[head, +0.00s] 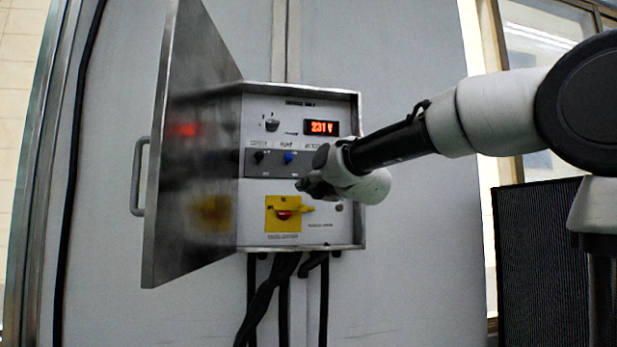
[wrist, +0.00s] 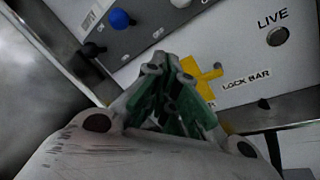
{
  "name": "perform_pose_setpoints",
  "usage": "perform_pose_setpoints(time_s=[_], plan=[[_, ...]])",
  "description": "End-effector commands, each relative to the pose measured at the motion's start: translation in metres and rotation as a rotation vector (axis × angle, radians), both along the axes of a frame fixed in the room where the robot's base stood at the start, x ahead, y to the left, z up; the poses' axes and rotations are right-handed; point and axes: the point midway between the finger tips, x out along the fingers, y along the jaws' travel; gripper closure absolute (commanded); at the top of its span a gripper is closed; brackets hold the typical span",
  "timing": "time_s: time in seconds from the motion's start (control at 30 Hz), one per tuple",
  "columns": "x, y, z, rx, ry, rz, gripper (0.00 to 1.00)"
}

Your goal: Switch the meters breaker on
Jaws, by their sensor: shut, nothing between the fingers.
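The meters breaker sits at the right end of the grey breaker strip (head: 273,169); in the head view my gripper (head: 304,186) and wrist cover its place. Its label (head: 312,142) is partly covered. In the wrist view my gripper (wrist: 170,62) is shut and empty, in front of the panel below the strip. Contact cannot be told.
The metal door (head: 190,150) stands open at the left. A display (head: 321,128) reads 231 V, with a rotary knob (head: 271,125) beside it. A yellow isolator (head: 283,213) with its lock bar (wrist: 208,74) lies below the strip. Black cables (head: 285,290) hang underneath.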

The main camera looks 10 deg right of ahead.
Motion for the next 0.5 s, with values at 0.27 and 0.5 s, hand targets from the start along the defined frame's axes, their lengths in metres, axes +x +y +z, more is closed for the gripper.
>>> perform_pose_setpoints(time_s=[0.27, 0.5], plan=[[0.061, 0.017, 0.004, 0.001, 0.002, 0.000, 1.00], [0.056, -0.007, 0.020, -0.001, -0.001, -0.002, 1.00]])
